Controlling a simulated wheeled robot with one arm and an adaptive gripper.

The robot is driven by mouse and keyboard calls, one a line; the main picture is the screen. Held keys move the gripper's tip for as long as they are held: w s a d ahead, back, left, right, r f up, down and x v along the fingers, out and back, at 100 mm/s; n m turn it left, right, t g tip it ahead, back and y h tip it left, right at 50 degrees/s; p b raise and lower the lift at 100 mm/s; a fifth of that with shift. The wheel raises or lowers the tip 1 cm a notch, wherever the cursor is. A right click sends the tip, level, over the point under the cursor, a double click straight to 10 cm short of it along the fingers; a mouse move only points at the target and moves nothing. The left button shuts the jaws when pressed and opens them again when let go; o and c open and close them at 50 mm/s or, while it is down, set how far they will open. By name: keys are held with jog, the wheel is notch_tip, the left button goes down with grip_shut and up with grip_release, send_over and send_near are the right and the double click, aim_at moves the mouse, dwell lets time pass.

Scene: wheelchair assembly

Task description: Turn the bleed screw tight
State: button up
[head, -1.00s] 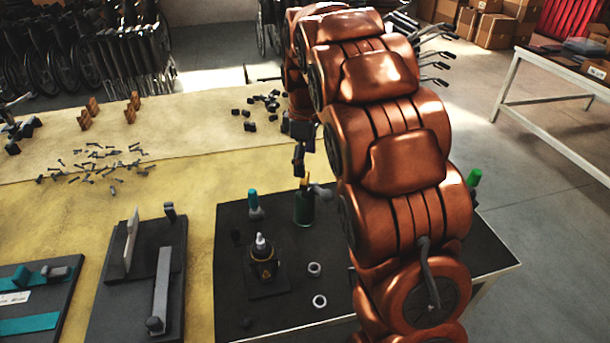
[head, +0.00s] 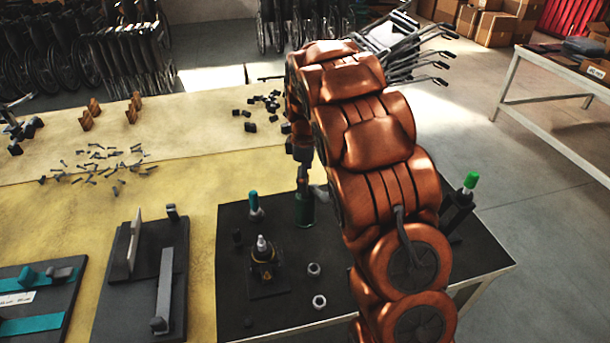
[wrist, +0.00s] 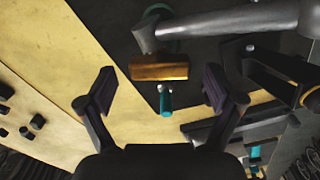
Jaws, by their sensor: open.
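My gripper (wrist: 158,88) is open in the wrist view, its two dark fingers wide apart. Between and beyond them show a brass-coloured block (wrist: 160,67) and a small teal cylinder (wrist: 165,98); I see no contact with either. A thick grey bar (wrist: 225,22) crosses above the block, over a green round edge. In the head view my gripper (head: 303,178) points down at a dark green cylinder (head: 304,212), its tips hard to make out. A black unit with a silver tip (head: 262,262) stands nearby. I cannot tell for sure which part is the bleed screw.
A teal-topped piece (head: 254,203) and two metal rings (head: 314,269) (head: 319,301) are on the dark mat (head: 290,320). A black stand with a green top (head: 470,183) is right of my arm. Loose bolts (head: 105,165) lie at left. My arm hides part of the mat.

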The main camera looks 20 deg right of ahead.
jog(key=shift+f, duration=0.4)
jog(key=c, duration=1.1)
jog(key=shift+c, duration=0.2)
